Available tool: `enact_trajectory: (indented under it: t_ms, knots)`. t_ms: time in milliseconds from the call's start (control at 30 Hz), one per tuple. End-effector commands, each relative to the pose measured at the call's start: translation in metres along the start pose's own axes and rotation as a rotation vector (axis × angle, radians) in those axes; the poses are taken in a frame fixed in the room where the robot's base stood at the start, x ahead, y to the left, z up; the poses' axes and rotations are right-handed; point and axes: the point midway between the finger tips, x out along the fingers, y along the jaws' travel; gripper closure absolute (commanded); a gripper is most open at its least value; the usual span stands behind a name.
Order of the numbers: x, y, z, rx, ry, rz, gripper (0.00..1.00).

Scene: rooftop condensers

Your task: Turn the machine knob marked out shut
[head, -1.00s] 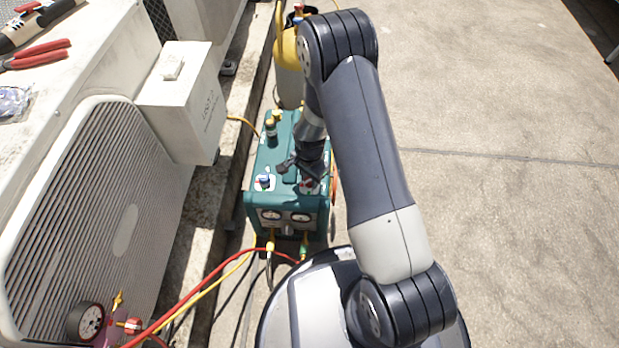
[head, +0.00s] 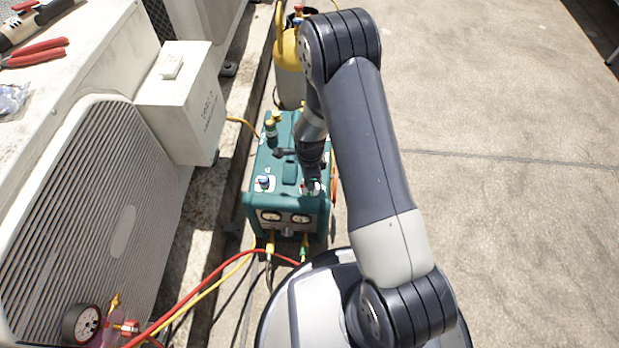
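The teal machine (head: 259,213) stands on the ground in the middle of the head view, with two round gauges on its front. A blue-topped knob (head: 264,183) sits on a pale plate at the left of its top. My gripper (head: 310,187) points down at the right front of the top, over a second pale plate. The knob there is mostly hidden by my gripper. I cannot tell whether the fingers are open or closed on it. The "out" marking is too small to read.
A yellow and grey cylinder (head: 289,75) stands behind the machine. White condenser units (head: 120,215) and a concrete kerb run along the left. Red and yellow hoses (head: 210,283) cross the ground in front. Open paving (head: 510,200) lies to the right.

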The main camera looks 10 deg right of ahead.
Motion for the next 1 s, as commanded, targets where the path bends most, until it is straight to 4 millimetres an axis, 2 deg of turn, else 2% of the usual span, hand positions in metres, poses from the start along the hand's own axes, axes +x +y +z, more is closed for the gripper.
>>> enact_trajectory:
  t_ms: [467, 500, 733, 1000]
  knots:
    - [-0.0005, -0.0004, -0.0004, 0.012, 0.000, -0.001, 0.93]
    - [-0.0005, -0.0004, -0.0005, 0.012, 0.000, -0.001, 0.67]
    - [-0.0003, -0.0002, -0.0003, 0.012, 0.000, -0.001, 0.48]
    - [-0.0028, -0.0003, -0.0001, 0.011, 0.000, -0.001, 0.48]
